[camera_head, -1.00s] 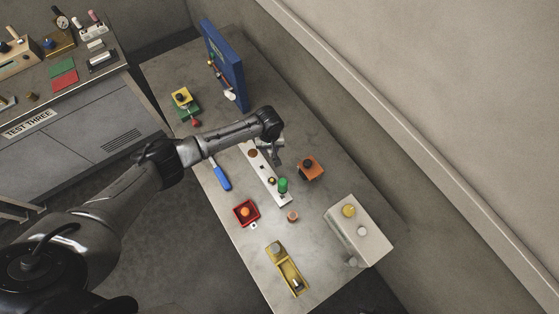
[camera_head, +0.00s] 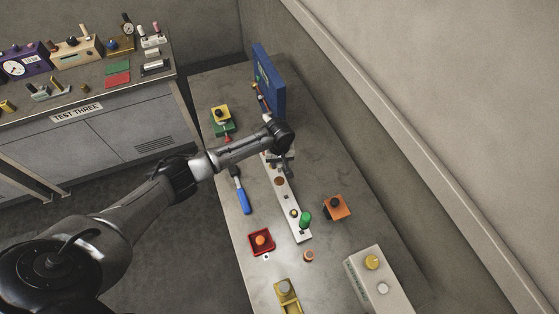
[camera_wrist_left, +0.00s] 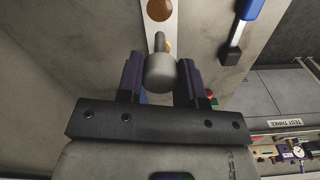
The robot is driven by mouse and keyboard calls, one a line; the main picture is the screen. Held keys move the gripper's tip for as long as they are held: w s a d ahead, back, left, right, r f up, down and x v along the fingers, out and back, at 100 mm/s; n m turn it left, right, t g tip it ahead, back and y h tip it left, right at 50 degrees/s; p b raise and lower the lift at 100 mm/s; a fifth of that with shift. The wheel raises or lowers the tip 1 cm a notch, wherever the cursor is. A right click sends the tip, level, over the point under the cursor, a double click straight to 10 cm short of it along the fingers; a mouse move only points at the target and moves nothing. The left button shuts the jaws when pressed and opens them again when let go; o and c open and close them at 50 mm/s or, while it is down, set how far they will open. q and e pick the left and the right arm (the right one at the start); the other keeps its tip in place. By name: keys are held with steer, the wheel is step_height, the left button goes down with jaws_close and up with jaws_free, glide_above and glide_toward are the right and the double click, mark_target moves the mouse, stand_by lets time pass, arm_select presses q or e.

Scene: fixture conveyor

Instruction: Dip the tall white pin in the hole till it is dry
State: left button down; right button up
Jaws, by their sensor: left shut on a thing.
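My left gripper (camera_head: 287,170) is over the far end of a long white strip (camera_head: 291,221) on the table. In the left wrist view the gripper is shut on a pale, pin-like piece (camera_wrist_left: 161,73) with a wide round body and a thinner grey shaft pointing away from the gripper. The strip (camera_wrist_left: 173,22) runs beyond that shaft. I cannot tell whether the shaft's tip is in a hole or above the strip. My right gripper is not in view.
A blue upright panel (camera_head: 269,80) stands behind the gripper. A blue-handled tool (camera_head: 242,200) lies left of the strip. An orange box (camera_head: 337,208), a red tray (camera_head: 252,249), a yellow holder (camera_head: 288,294) and a pale box (camera_head: 360,272) stand nearer.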

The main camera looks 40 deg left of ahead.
mark_target(279, 172)
arm_select(q)
steer(key=shift+r+p, duration=0.2)
steer(key=shift+p, duration=0.1)
step_height(279, 172, down, 5)
steer(key=b, duration=0.2)
steer(key=shift+r+b, duration=0.15)
steer(key=shift+b, duration=0.15)
steer(key=shift+f+b, duration=0.65)
steer(key=shift+f, duration=0.75)
steer(key=shift+f, duration=0.25)
steer(key=shift+f+b, duration=0.35)
steer(key=shift+f, duration=0.25)
steer(key=shift+f+b, duration=0.3)
steer(key=shift+f, duration=0.45)
